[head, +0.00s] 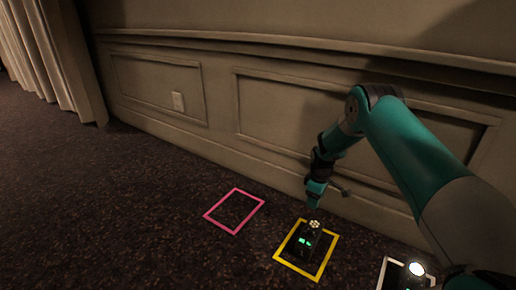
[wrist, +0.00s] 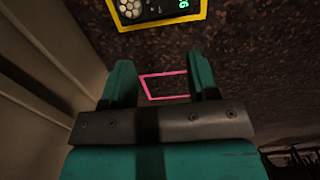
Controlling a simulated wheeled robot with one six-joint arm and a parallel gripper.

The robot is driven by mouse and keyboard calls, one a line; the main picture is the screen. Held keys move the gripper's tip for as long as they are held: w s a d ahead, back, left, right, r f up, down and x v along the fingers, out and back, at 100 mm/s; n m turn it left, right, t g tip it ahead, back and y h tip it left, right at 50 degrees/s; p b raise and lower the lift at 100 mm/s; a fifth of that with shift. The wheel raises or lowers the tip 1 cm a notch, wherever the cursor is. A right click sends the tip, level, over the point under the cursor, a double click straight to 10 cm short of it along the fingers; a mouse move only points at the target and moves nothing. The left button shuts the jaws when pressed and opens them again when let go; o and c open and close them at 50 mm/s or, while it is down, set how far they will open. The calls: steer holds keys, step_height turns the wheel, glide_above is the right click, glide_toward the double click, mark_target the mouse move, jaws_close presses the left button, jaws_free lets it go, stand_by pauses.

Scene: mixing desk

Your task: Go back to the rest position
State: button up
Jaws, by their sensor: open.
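My gripper (head: 315,196) is teal and hangs at the end of my arm, just above and behind the yellow square outline. In the wrist view my gripper (wrist: 160,82) is open, with its two teal fingers apart and nothing between them. A dark device (head: 303,243) with green lit digits and a pale round top stands inside the yellow outline (head: 323,268). Part of the device (wrist: 152,11) shows at the top of the wrist view, apart from the fingers.
A pink outline (head: 220,228) on the dark carpet is empty. A white outline (head: 383,272) at lower right holds a dark thing with a bright lit top (head: 417,269), partly hidden by my arm. A panelled wall (head: 205,125) runs close behind. Open carpet lies left, near a curtain (head: 62,60).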

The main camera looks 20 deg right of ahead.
steer(key=s+a+r+y+p, duration=0.1)
steer(key=s+a+r, duration=0.1)
steer(key=a+r, duration=0.55)
steer(key=s+a+r+p, duration=0.1)
steer(key=s+a+r, duration=0.25)
steer(key=r, duration=0.65)
steer(key=s+a+r+y+p, duration=0.1)
steer(key=s+a+r, duration=0.1)
steer(key=a+r, duration=0.55)
steer(key=s+a+r+y+p, duration=0.1)
steer(key=s+a+r, duration=0.2)
steer(key=s+r, duration=0.5)
steer(key=s+a+r+p, duration=0.1)
steer(key=s+a+r, duration=0.2)
steer(key=s, duration=0.8)
steer(key=s+a+r+y+p, duration=0.1)
steer(key=s+a+r, duration=0.1)
steer(key=s+r, duration=0.6)
step_height(320, 180, up, 36)
steer(key=s+p, duration=0.1)
steer(key=p, duration=3.6)
steer(key=shift+s+f+m+p, duration=0.15)
steer(key=shift+s+m+p, duration=0.05)
steer(key=shift+m+p, duration=0.2)
